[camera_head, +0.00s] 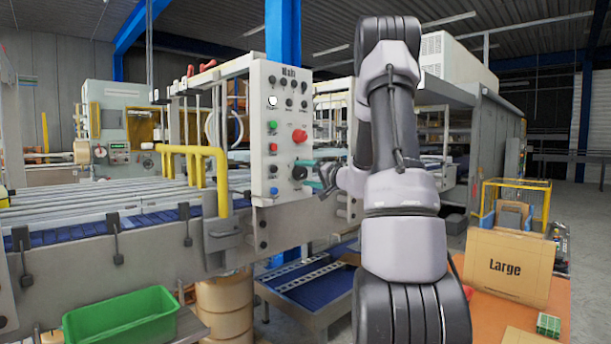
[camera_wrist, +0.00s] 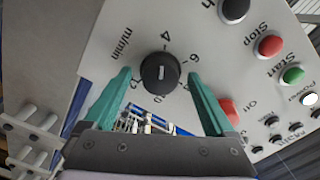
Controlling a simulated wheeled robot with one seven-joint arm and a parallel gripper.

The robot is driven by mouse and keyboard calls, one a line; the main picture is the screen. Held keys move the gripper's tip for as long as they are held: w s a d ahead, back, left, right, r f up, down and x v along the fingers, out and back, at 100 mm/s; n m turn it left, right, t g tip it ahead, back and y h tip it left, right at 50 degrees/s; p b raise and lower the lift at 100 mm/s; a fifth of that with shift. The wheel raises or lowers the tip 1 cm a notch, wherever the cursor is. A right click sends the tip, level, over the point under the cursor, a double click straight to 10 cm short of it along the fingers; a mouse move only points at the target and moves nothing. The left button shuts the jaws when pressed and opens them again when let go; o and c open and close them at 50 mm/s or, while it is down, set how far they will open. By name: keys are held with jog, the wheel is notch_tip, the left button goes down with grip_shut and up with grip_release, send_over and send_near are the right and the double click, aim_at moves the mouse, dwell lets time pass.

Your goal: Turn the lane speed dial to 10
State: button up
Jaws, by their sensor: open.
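The lane speed dial (camera_wrist: 160,73) is a round black knob on a pale panel, marked "m/min" with numbers around it; 4 and 6 are readable. It carries a short white mark, but which number this points to is unclear. In the head view the dial (camera_head: 299,172) is low on the panel, partly hidden by my gripper (camera_head: 311,174). In the wrist view my gripper (camera_wrist: 159,78) is open, its two green fingers on either side of the dial with visible gaps.
The control panel (camera_head: 262,105) also carries a large red button (camera_head: 299,136) above the dial, and several smaller buttons and knobs. A roller conveyor (camera_head: 110,205) extends left. A green bin (camera_head: 120,318) and a "Large" carton (camera_head: 507,266) stand lower down.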

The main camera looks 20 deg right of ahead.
jog(key=c, duration=1.4)
